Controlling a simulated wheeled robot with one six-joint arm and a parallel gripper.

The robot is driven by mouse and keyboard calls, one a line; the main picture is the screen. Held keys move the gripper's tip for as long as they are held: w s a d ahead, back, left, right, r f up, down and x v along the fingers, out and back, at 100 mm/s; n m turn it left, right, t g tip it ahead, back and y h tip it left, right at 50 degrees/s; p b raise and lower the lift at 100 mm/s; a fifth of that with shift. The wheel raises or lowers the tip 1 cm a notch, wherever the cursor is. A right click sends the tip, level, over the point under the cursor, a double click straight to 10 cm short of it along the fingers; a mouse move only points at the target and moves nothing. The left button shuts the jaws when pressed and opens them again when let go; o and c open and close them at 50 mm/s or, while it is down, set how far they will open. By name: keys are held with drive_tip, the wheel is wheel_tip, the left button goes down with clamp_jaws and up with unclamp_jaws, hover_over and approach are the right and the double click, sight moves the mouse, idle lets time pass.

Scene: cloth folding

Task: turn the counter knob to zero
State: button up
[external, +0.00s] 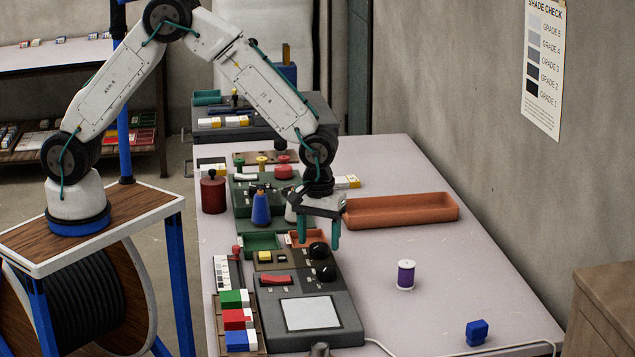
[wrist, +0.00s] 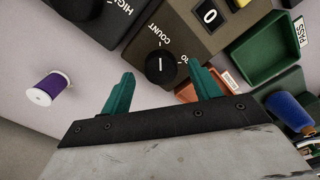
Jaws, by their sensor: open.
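The counter knob (wrist: 160,67) is round and black with a white pointer line, on a dark panel. A small window (wrist: 210,15) by the knob reads 0. In the external view the knob (external: 318,250) is the farther of two black knobs. My gripper (wrist: 166,78) is open, its green fingers apart, with the knob between and just beyond their tips. The external view shows my gripper (external: 320,243) pointing down at the knob.
A second black knob (external: 326,273) and a red rocker switch (external: 276,279) are nearby on the device. A green tray (external: 262,242) and a small orange tray (external: 300,239) lie behind it. A purple spool (external: 405,275) stands on the open table to the right.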

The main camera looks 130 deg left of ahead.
drive_tip(key=shift+f, duration=0.75)
drive_tip(key=c, duration=1)
